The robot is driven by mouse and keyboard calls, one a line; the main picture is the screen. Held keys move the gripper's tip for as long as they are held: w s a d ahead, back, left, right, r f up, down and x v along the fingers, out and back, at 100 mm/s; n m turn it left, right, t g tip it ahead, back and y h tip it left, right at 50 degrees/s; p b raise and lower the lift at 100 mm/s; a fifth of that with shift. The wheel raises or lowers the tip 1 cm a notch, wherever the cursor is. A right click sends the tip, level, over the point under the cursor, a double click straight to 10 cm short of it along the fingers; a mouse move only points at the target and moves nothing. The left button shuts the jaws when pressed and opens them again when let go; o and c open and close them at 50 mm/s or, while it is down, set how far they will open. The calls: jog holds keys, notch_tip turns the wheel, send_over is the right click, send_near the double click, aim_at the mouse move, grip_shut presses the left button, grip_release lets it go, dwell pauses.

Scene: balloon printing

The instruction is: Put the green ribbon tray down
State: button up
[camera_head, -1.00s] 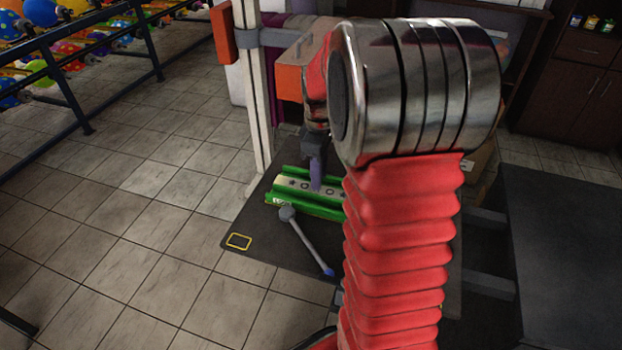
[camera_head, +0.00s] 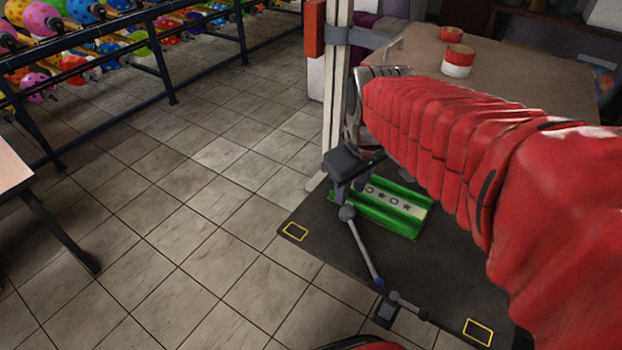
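The green ribbon tray (camera_head: 408,222) is a long green holder with raised green sides and a pale strip with dark stars and rings. It rests on a dark flat plate (camera_head: 330,250); the arm hides its upper right part. My gripper (camera_head: 350,188) hangs at the tray's left end, with two purple-grey fingers showing apart. It looks open, with nothing seen between the fingers. The fingers partly overlap the tray's left end in the picture, and I cannot tell if they touch it.
A grey jointed rod (camera_head: 363,248) stands in front of the tray. A white post (camera_head: 338,95) rises behind the plate. A table (camera_head: 500,75) with red-and-white round containers is at the back right. A balloon rack (camera_head: 150,60) stands back left.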

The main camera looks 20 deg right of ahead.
jog(key=s+a+r+m+t, duration=0.1)
jog(key=s+a+m+t, duration=0.1)
jog(key=s+a, duration=0.5)
jog(key=shift+s+m+y, duration=0.3)
jog(key=shift+s+m, duration=0.3)
jog(key=shift+s, duration=0.35)
jog(key=shift+o, duration=0.4)
jog(key=shift+a+r, duration=0.1)
